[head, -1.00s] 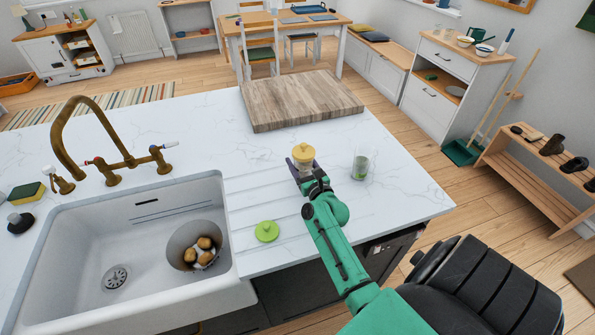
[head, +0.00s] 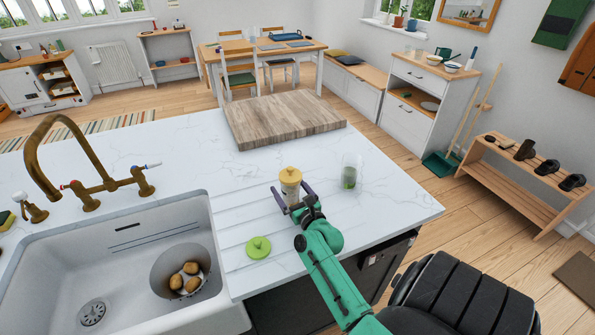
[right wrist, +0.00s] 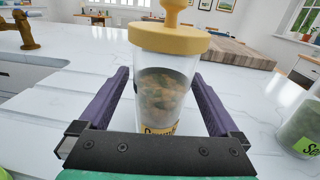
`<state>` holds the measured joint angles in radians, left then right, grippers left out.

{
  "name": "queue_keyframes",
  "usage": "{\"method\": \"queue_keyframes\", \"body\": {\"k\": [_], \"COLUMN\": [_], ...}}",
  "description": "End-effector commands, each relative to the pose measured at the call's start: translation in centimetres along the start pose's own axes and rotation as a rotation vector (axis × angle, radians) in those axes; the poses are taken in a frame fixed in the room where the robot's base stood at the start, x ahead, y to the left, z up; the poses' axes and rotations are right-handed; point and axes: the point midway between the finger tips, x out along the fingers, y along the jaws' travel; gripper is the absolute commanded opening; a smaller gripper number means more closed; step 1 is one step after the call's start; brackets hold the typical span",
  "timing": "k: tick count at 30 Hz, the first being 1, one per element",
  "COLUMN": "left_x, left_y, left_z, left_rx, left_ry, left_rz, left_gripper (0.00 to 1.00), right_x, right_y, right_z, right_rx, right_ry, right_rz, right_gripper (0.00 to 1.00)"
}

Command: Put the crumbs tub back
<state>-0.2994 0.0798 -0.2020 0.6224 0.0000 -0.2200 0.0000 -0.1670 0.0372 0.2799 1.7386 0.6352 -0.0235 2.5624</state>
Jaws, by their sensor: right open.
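The crumbs tub (head: 290,186) is a clear jar with a yellow knobbed lid, standing upright on the white marble counter. In the right wrist view the tub (right wrist: 163,90) holds brown crumbs, and its label is partly hidden by my gripper. My right gripper (head: 293,202) is open, with its purple fingers on either side of the tub. In the right wrist view the fingers of the right gripper (right wrist: 162,100) show gaps to the tub's sides. My left gripper is in neither view.
A second clear jar (head: 350,172) with green contents stands right of the tub. A green lid (head: 258,247) lies near the sink (head: 130,262), which holds a bowl of potatoes (head: 185,278). A wooden board (head: 283,122) lies behind. Drainer grooves run beside the sink.

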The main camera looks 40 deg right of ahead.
Motion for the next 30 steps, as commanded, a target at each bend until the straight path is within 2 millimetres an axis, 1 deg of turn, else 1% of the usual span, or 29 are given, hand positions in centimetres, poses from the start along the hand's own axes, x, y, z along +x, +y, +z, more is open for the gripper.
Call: {"method": "queue_keyframes", "body": {"k": [3,9,13,17,30], "left_x": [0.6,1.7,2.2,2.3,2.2], "left_y": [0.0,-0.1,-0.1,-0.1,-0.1], "left_z": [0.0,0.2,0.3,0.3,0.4], "left_rx": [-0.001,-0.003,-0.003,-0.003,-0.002], "left_ry": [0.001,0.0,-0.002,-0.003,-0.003], "left_rz": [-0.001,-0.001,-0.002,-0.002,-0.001], "left_gripper": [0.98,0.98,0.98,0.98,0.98], "right_x": [-2.7,-7.6,-9.7,-10.4,-10.4], "right_y": [0.0,0.0,0.0,0.0,0.0], "right_z": [-0.4,-0.4,-0.3,0.0,0.0], "right_rx": [0.001,0.0,-0.001,-0.001,-0.001], "right_ry": [0.004,0.003,0.002,0.0,0.0], "right_rz": [0.0,0.0,0.0,0.0,0.0], "right_gripper": [0.98,0.98,0.98,0.98,0.98]}}
